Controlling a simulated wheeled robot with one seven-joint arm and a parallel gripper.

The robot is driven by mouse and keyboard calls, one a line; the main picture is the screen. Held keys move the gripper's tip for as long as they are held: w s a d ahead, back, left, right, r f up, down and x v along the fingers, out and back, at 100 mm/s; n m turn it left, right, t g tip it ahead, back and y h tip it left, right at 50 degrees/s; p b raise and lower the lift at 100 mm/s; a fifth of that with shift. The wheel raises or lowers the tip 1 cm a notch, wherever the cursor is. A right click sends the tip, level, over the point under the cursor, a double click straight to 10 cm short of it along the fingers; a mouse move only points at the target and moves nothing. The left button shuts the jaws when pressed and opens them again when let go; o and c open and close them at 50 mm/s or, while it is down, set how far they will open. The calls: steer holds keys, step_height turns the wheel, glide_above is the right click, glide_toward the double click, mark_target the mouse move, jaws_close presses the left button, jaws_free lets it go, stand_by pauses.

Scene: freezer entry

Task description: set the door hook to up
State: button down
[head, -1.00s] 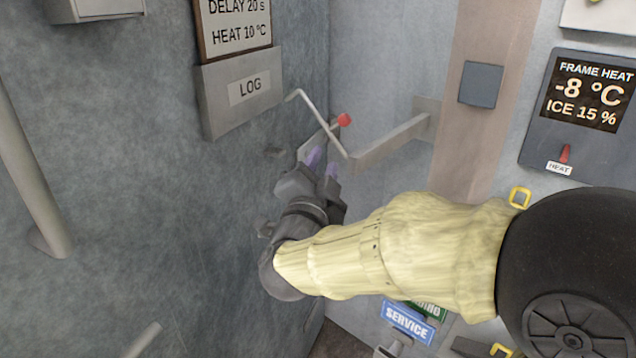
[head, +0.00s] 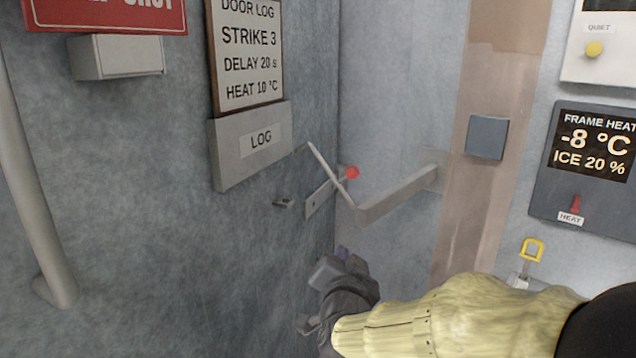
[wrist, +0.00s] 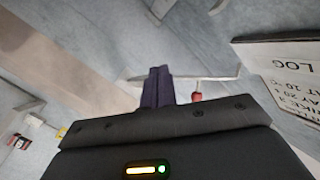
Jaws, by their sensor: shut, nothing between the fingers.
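The door hook (head: 330,172) is a thin metal rod at the end of a grey bracket arm (head: 400,196). It slants up and left from the arm to a bent tip in front of the left wall. A red knob (head: 352,172) shows beside the rod; it also shows in the wrist view (wrist: 196,97), close to the rod (wrist: 205,78). A metal plate (head: 319,198) is on the left wall behind the hook. My gripper (head: 342,253) is below the hook and apart from it in the head view. Its purple fingers (wrist: 158,85) are shut and empty.
A LOG holder (head: 250,145) juts from the left wall above the hook. A small dark catch (head: 284,203) sits left of the plate. A vertical handle bar (head: 35,190) stands at far left. A frame heat panel (head: 590,165) and yellow loop (head: 532,250) are at right.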

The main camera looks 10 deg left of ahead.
steer(key=s+d+f+n+g+h, duration=0.1)
steer(key=s+d+f+n+g, duration=0.1)
steer(key=s+d+f+g, duration=0.5)
steer(key=s+d+f+n+g+h, duration=0.1)
steer(key=s+d+f+n+g, duration=0.2)
steer(key=s+d+f+g, duration=0.4)
steer(key=s+d+f, duration=0.2)
steer(key=d+f, duration=0.4)
steer(key=f, duration=0.1)
steer(key=shift+s+d+f, duration=0.3)
steer(key=shift+a, duration=0.1)
